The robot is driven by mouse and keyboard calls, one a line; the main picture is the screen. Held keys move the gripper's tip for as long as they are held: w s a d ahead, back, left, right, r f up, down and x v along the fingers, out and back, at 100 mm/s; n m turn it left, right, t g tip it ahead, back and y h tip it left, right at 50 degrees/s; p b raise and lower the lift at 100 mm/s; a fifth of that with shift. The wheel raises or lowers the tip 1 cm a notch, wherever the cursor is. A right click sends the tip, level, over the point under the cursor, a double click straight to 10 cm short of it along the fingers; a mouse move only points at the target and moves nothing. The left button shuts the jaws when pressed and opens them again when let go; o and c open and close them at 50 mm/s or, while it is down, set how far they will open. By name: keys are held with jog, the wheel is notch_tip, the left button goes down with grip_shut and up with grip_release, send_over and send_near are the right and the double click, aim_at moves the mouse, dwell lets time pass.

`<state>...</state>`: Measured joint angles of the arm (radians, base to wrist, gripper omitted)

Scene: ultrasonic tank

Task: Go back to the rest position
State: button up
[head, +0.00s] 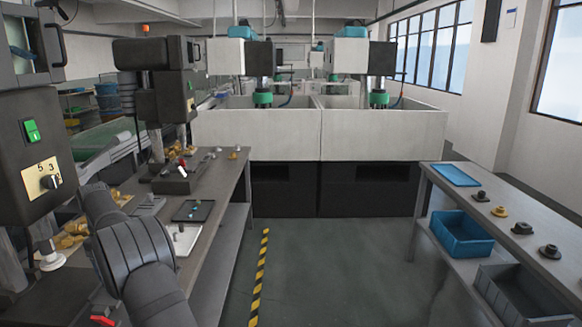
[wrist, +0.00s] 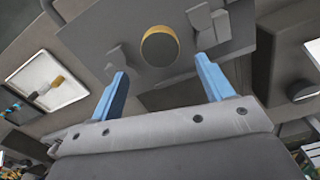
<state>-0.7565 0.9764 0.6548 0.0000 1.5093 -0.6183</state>
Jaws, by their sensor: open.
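My gripper (wrist: 161,66) shows in the wrist view with its two blue fingers spread apart and nothing between them. Beyond the fingers is a grey metal fixture (wrist: 205,38) with raised blocks. A round gold-rimmed piece (wrist: 160,46) sits on it, seen past the gap between the fingertips; I cannot tell how far away it is. In the head view my dark arm runs along the lower left, beside the left workbench (head: 228,186). My gripper cannot be made out there.
White tanks (head: 255,136) stand at the back. A white tray (head: 182,238) and black tray (head: 193,211) lie on the left bench. A right bench (head: 450,185) holds small parts, with a blue bin (head: 462,234) below. The floor between is clear.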

notch_tip(320, 180, up, 5)
notch_tip(320, 180, down, 12)
jog(key=shift+f, duration=0.2)
notch_tip(320, 180, up, 5)
jog(key=shift+d+f, duration=0.1)
jog(key=shift+d, duration=0.05)
jog(key=w+d+r, duration=0.2)
jog(key=d+r, duration=0.5)
jog(key=d, duration=0.5)
jog(key=s+d+f, duration=0.2)
jog(key=s+f, duration=0.1)
jog(key=s, duration=0.7)
jog(key=s+d+f, duration=0.2)
jog(key=s+f, duration=0.1)
jog(key=s, duration=0.8)
jog(key=s+d+f+n, duration=0.1)
jog(key=s+d+f, duration=0.1)
jog(key=s, duration=0.8)
jog(key=shift+s+d+f, duration=0.15)
jog(key=shift+s+f, duration=0.2)
jog(key=shift+f, duration=0.4)
jog(key=shift+o, duration=0.2)
